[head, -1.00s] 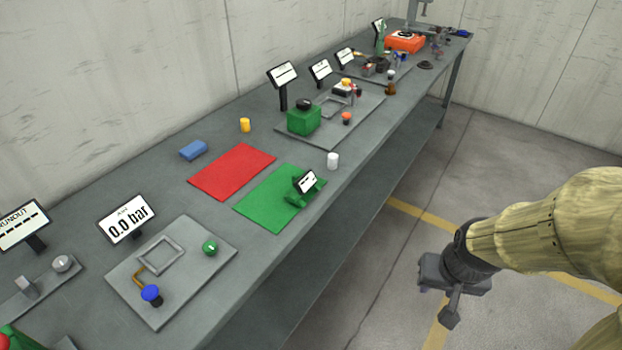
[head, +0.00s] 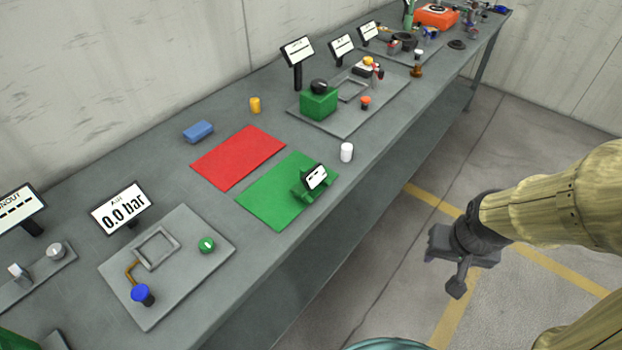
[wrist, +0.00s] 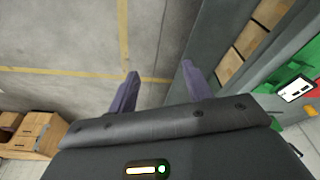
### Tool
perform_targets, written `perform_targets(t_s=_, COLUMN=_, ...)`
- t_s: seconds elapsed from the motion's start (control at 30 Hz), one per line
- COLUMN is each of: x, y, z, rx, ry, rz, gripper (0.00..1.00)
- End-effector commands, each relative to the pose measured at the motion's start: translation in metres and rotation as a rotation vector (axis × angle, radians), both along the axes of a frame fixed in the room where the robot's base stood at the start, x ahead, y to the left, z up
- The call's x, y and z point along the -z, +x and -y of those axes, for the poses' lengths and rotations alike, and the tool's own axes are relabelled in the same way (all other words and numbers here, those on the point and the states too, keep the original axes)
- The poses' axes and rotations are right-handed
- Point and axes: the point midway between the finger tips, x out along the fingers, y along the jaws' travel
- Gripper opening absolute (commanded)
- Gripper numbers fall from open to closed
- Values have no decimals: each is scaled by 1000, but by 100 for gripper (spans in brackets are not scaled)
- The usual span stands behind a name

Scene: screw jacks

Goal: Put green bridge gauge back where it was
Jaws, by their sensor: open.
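The green bridge gauge (head: 304,189) with its small tilted display (head: 316,177) stands on the right part of the green mat (head: 267,208) on the bench. It also shows in the wrist view at the right edge, with its display (wrist: 296,90). My gripper (head: 442,276) is off the bench to the right, above the floor and well apart from the gauge. In the wrist view my gripper's two fingers (wrist: 160,85) are spread with nothing between them.
The red mat (head: 238,158) lies left of the green one. A white cylinder (head: 346,152) stands close to the gauge. A blue block (head: 198,131), yellow cylinder (head: 255,105) and plate with a green knob (head: 206,245) are nearby. Cardboard boxes (wrist: 30,133) stand on the floor.

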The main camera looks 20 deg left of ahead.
Motion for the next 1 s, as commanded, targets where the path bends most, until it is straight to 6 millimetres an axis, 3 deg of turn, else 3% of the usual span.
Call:
perform_targets(t_s=0.03, x=1, y=2, z=0, rx=-4, ry=-3, rz=6, gripper=60)
perform_targets(t_s=0.2, x=12, y=32, z=3, rx=-73, ry=-40, rz=89, gripper=93)
perform_targets(t_s=0.33, x=27, y=76, z=-1, rx=-202, ry=-74, rz=224, gripper=93)
perform_targets(t_s=0.47, x=42, y=122, z=-18, rx=-364, ry=-69, rz=385, gripper=93)
perform_targets(t_s=0.6, x=56, y=158, z=-50, rx=-540, ry=-7, rz=556, gripper=93)
perform_targets(t_s=0.73, x=67, y=177, z=-87, rx=-690, ry=102, rz=711, gripper=93)
perform_targets(t_s=0.87, x=75, y=181, z=-125, rx=-821, ry=263, rz=860, gripper=93)
perform_targets(t_s=1.0, x=78, y=170, z=-160, rx=-925, ry=481, rz=1006, gripper=93)
